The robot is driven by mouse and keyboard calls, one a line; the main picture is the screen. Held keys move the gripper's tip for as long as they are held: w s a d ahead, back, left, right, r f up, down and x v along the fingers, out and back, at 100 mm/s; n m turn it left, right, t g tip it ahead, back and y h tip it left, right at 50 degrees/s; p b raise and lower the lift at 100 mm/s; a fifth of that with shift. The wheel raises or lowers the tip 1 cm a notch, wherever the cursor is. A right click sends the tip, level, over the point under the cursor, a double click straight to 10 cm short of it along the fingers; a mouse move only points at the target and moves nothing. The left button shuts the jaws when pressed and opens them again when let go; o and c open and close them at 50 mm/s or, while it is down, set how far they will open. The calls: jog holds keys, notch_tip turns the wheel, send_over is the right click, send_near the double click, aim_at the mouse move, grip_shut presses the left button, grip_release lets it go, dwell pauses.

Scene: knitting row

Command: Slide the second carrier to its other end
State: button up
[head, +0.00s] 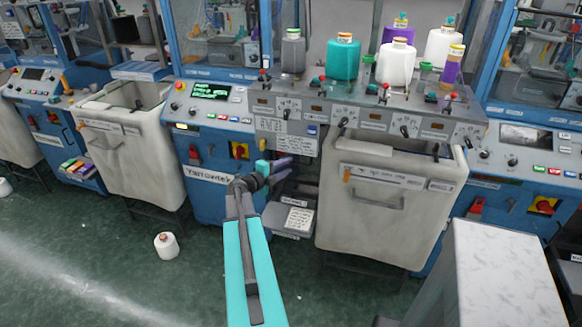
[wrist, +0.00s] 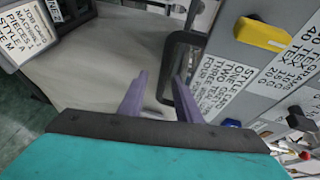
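The grey machine panel (head: 365,118) carries a row of small dials, labels and black knobs, one of them a black knob (head: 404,131) right of its middle. I cannot tell which part is the second carrier. My gripper (head: 284,170) is in front of the machine, below the left part of this panel. In the wrist view its two purple fingers (wrist: 157,95) stand apart with nothing held between them. A black loop handle (wrist: 184,75) is just beyond the right finger; I cannot tell whether they touch. A yellow block (wrist: 262,33) sits on a grey labelled surface to the right.
Yarn cones, including a teal cone (head: 342,60) and a white cone (head: 396,64), stand above the panel. A marble-topped table (head: 505,275) is at lower right. A white cone (head: 166,246) lies on open green floor.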

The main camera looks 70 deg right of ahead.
jog(key=shift+b+v, duration=0.5)
jog(key=shift+v, duration=2.05)
